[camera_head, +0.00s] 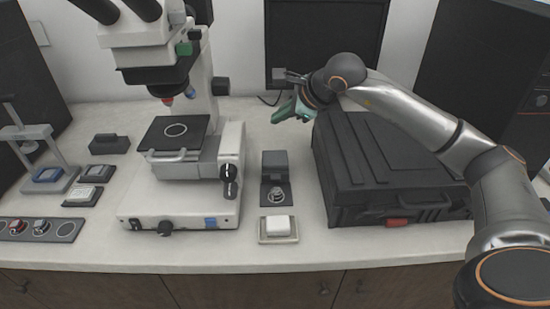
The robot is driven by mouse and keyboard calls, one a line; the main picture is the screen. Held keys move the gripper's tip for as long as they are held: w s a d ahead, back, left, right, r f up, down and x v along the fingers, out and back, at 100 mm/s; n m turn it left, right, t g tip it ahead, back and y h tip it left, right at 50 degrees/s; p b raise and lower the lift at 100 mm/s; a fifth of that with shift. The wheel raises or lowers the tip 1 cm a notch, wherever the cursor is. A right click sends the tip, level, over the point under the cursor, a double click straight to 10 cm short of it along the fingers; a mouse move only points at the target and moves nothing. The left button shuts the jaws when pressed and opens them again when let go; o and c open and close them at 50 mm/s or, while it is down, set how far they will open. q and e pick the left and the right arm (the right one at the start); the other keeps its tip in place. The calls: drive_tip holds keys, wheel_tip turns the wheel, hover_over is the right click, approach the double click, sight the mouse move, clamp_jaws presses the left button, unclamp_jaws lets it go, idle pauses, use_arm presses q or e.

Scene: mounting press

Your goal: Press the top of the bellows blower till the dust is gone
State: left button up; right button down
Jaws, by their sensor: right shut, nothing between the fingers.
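I cannot pick out the bellows blower for certain. A small dark block (274,160) stands in the middle of the bench, with a dark plate and a silver ring (276,195) in front of it; I cannot tell whether it is the blower. No dust can be made out at this size. My right gripper (284,116), with green fingers, is shut and empty. It shows above and behind the dark block, left of the black case, apart from the block. My left gripper is not in view.
A white microscope (185,205) stands left of centre. A black case (385,165) fills the right side under my right arm. A white block (278,225) lies in a small tray (278,241) at the front. A lever press (32,150) and several small pads stand at the left.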

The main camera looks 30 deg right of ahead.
drive_tip(key=b, duration=0.5)
hover_over(279, 159)
wheel_tip(279, 159, down, 7)
drive_tip(key=shift+f, duration=0.4)
drive_tip(key=shift+f+b, duration=0.4)
drive_tip(key=shift+b, duration=0.15)
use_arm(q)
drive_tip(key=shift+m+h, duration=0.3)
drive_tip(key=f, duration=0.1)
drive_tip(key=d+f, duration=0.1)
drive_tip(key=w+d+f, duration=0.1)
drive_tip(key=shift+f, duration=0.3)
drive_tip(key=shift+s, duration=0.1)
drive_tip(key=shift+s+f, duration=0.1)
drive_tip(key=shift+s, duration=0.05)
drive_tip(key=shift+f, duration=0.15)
